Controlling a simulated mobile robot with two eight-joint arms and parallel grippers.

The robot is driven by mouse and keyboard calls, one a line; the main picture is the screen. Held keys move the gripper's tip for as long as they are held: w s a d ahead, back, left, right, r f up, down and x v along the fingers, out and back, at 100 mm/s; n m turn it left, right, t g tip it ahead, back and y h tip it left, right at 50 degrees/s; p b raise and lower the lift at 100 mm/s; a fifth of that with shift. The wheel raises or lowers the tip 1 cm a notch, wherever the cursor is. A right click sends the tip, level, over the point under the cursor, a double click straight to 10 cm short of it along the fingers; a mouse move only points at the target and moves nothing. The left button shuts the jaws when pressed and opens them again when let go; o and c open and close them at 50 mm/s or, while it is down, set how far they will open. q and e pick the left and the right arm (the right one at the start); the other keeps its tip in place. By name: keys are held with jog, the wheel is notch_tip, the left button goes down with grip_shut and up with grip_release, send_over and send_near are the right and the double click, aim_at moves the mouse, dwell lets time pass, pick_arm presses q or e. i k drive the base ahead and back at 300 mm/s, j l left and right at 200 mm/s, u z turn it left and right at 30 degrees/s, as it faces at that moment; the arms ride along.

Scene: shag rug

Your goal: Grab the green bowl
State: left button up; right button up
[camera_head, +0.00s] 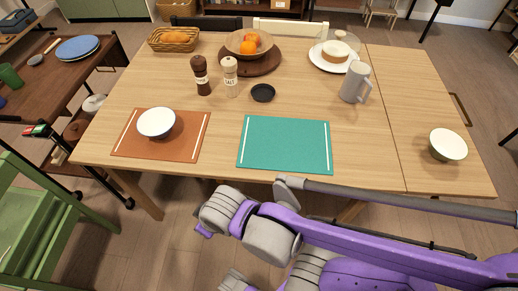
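A bowl with a white inside and a green-tinted outside (448,145) stands upright near the front right corner of the wooden table. A second, white bowl (156,122) stands on the orange-brown placemat at the left. My purple and grey arm comes in from the right and crosses in front of the table's front edge, apart from both bowls. No fingertips of either gripper show.
The teal placemat (285,145) is empty. A grey pitcher (354,82), a plate with a cake (318,56), two mills (201,75), a black dish (263,93), a fruit bowl (232,43) and a basket (160,41) stand farther back. Table around the right bowl is clear.

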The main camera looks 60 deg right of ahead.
aim_at(446, 145)
jog(key=z, duration=3.75)
jog(key=i+l+u, duration=0.2)
jog(key=u, duration=0.25)
jog(key=i+l+u, duration=0.15)
jog(key=l+u, duration=0.3)
jog(key=i+l+u, duration=0.1)
jog(key=l+u, duration=0.15)
jog(key=u, duration=0.2)
